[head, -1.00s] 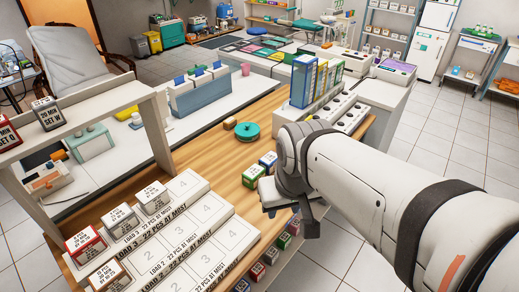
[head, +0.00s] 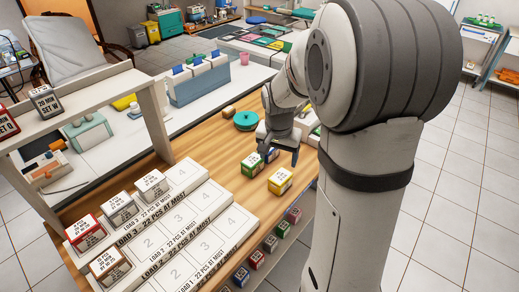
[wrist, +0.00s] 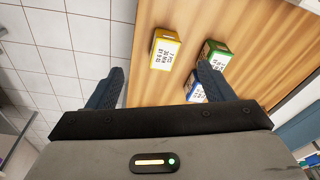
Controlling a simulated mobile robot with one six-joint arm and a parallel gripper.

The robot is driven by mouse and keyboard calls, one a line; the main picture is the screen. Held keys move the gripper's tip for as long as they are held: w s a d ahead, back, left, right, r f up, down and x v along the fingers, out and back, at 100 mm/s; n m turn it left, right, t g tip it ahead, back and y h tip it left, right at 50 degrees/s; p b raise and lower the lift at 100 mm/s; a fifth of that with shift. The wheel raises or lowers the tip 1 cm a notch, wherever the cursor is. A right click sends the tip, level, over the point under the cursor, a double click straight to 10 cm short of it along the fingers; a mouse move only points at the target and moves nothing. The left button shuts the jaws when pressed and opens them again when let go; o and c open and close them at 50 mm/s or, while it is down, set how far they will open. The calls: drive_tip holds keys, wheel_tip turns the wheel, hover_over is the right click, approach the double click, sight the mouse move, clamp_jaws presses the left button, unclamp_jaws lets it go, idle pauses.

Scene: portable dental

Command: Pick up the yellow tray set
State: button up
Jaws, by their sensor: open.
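The yellow tray set (head: 280,181), a small box with a white printed label on top, stands on the wooden counter near its front edge. It also shows in the wrist view (wrist: 164,50), ahead of my fingers and apart from them. My gripper (head: 279,154) is open and empty, above and just behind the box in the head view. In the wrist view my gripper (wrist: 160,75) has its fingers spread wide. A green box (head: 252,166) and a blue box (wrist: 194,88) stand beside the yellow one; my right finger partly covers the blue box in the wrist view.
A stepped white rack (head: 205,235) with numbered slots holds several labelled boxes at the left. A round teal object (head: 245,121) sits farther back on the counter (head: 205,147). More boxes stand on a lower shelf below the front edge. Tiled floor lies beyond that edge.

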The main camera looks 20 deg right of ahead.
sight(281, 176)
drive_tip(key=w+d+f+m, duration=0.1)
drive_tip(key=w+f, duration=0.1)
drive_tip(key=f, duration=0.1)
drive_tip(key=w+d+f+m, duration=0.1)
drive_tip(key=w+f, duration=0.1)
drive_tip(key=f, duration=0.1)
drive_tip(key=w+d+f+m, duration=0.1)
drive_tip(key=w+d+f, duration=0.1)
drive_tip(key=f, duration=0.1)
drive_tip(key=shift+w+f+g, duration=0.3)
drive_tip(key=shift+w+g, duration=0.1)
drive_tip(key=shift+m, duration=0.3)
wheel_tip(281, 176, down, 8)
drive_tip(key=shift+d+f+p, duration=0.1)
drive_tip(key=shift+d+p, duration=0.05)
drive_tip(key=shift+p, duration=0.75)
drive_tip(key=shift+c, duration=0.3)
drive_tip(key=c, duration=1.1)
